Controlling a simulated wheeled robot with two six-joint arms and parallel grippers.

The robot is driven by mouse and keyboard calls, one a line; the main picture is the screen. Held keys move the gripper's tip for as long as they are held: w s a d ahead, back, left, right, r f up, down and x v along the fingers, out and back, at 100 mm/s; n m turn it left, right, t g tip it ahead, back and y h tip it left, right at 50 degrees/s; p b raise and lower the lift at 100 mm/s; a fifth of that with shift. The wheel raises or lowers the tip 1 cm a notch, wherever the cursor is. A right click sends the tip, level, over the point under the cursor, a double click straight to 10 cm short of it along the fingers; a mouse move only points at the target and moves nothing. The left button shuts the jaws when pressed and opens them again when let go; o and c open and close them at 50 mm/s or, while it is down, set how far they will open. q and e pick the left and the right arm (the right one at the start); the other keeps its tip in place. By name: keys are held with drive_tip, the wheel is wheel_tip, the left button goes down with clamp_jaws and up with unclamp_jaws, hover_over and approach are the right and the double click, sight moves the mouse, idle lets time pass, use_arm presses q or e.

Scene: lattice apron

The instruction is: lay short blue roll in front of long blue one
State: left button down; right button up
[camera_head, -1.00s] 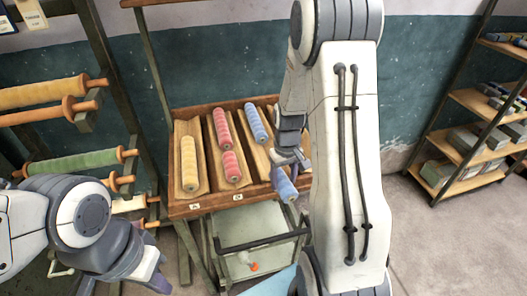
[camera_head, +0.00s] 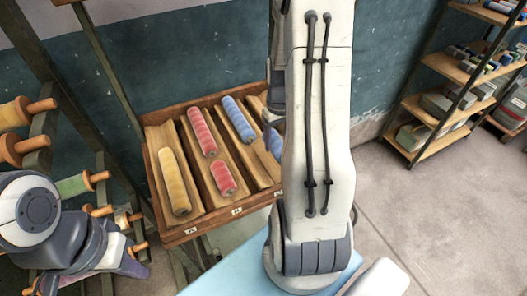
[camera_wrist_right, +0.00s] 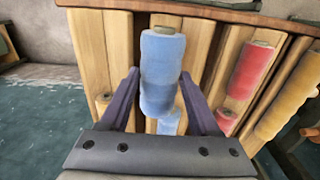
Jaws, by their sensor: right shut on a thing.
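The short blue roll (camera_wrist_right: 162,65) is held between the purple fingers of my right gripper (camera_wrist_right: 160,80), above the wooden rack. The groove in front of the long blue roll looks bare. My left gripper (camera_head: 122,264) is low at the left, away from the rack; its fingertips are unclear.
The sloped rack (camera_head: 208,228) also holds a yellow roll (camera_head: 174,182), a long red roll (camera_head: 202,132) and a short red roll (camera_head: 223,178) in front of it. A peg rack with rolls (camera_head: 72,186) stands left. Shelves (camera_head: 437,140) stand right.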

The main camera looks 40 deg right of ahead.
drive_tip(key=a+f, duration=0.1)
drive_tip(key=f, duration=0.1)
drive_tip(key=w+a+f+p, duration=0.1)
drive_tip(key=a+f, duration=0.1)
drive_tip(key=f, duration=0.1)
drive_tip(key=shift+w+f+p, duration=0.35)
drive_tip(key=shift+w, duration=0.05)
drive_tip(key=shift+f, duration=0.2)
drive_tip(key=shift+f+b, duration=0.35)
drive_tip(key=shift+f, duration=0.15)
drive_tip(key=o, duration=1.5)
drive_tip(key=shift+c, duration=0.2)
